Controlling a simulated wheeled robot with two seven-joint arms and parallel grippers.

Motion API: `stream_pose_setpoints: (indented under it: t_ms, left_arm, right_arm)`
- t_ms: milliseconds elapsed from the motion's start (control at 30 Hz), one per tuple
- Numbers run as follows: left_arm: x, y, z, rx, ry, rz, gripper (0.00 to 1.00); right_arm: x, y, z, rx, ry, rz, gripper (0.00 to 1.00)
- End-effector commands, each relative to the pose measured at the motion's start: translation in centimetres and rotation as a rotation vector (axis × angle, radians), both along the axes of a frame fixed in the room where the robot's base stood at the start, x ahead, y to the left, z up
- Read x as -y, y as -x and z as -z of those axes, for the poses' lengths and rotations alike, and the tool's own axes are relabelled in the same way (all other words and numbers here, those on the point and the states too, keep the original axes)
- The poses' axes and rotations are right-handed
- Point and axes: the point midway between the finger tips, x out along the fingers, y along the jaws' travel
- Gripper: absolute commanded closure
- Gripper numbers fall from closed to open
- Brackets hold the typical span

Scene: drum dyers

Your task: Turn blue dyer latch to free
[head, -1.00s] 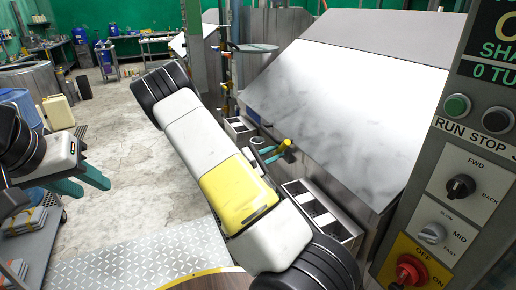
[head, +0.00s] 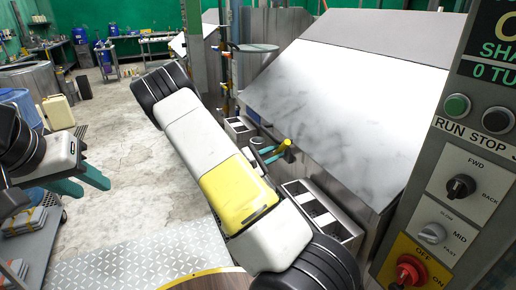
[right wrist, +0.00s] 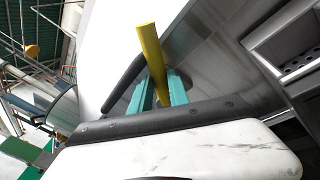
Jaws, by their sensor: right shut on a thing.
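A yellow latch handle (head: 287,146) sticks out at the lower left edge of the large steel dyer (head: 340,85) in the head view. My right gripper (head: 277,153) is shut on this handle, partly hidden behind my right arm. In the right wrist view the yellow handle (right wrist: 150,45) runs up between the two teal fingers of my right gripper (right wrist: 160,88). A dark curved bar lies just left of it. My left gripper (head: 88,183) is open and empty at the left, over the floor, with its teal fingers apart. No blue marking on the dyer shows.
A control panel (head: 450,190) with knobs and a red switch stands close at the right. Open steel compartments (head: 310,205) sit below the dyer's lid. A grey cart (head: 25,245) with packets is at the left. The concrete floor (head: 115,125) between is clear.

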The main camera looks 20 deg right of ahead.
Motion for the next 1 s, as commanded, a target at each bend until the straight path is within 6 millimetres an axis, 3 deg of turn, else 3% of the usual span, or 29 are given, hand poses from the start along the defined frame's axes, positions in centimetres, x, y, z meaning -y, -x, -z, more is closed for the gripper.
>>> stream_pose_setpoints:
  t_ms: [367, 1000]
  left_arm:
    - [0.0, 0.0, 0.0, 0.0, 0.0, 0.0, 0.64]
    - [0.0, 0.0, 0.0, 0.0, 0.0, 0.0, 0.64]
  right_arm:
    - [0.0, 0.4, 0.6, 0.116, -0.008, -0.002, 1.0]
    - [0.0, 1.4, 3.2, 0.662, -0.053, -0.002, 1.0]
